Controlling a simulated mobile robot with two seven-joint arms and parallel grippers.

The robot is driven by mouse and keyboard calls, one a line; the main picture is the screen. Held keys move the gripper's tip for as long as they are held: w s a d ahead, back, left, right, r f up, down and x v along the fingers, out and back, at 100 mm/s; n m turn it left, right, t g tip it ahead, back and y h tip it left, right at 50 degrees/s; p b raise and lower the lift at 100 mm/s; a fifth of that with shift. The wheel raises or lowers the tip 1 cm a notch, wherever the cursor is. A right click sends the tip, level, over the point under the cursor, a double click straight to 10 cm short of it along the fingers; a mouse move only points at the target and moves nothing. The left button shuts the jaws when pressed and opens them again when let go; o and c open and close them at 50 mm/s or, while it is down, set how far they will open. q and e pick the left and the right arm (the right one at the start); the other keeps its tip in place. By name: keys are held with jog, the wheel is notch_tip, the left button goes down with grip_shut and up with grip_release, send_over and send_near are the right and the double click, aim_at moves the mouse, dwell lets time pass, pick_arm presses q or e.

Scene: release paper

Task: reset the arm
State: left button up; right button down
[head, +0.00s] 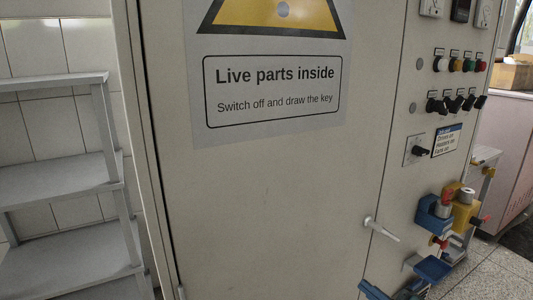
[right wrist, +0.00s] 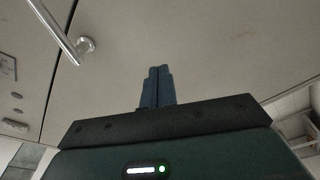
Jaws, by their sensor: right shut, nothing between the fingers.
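My right gripper (head: 368,288) shows at the bottom edge of the head view, right of centre, mostly cut off by the frame. In the right wrist view its two blue fingers (right wrist: 158,85) are together, with nothing between them. They point toward the plain pale cabinet door (head: 270,210) and hold nothing. The metal door handle (head: 380,229) is above the gripper in the head view; it also shows at upper left in the right wrist view (right wrist: 68,35), apart from the fingers. My left gripper is not in view.
A warning sign (head: 270,85) is on the door. Switches and coloured lamps (head: 460,65) are on the panel at right. Blue and yellow parts (head: 464,212) stand out below them, near the right arm. A grey shelf unit (head: 60,180) stands at left.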

jog(key=s+a+f+m+h, duration=0.35)
jog(key=s+a+m, duration=0.5)
jog(key=s, duration=0.35)
pick_arm(q)
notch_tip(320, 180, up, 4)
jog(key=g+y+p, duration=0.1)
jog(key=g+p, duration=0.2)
jog(key=p, duration=1.3)
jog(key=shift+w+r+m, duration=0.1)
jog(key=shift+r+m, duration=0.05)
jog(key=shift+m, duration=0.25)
pick_arm(e)
jog(key=s+a+r+m+g+h, duration=0.1)
jog(key=s+r+m+g+h, duration=0.3)
jog(key=s, duration=0.7)
jog(key=shift+s+a+r+m+g, duration=0.15)
jog(key=shift+r+m+g, duration=0.35)
jog(key=shift+r+m, duration=0.55)
jog(key=shift+f, duration=0.35)
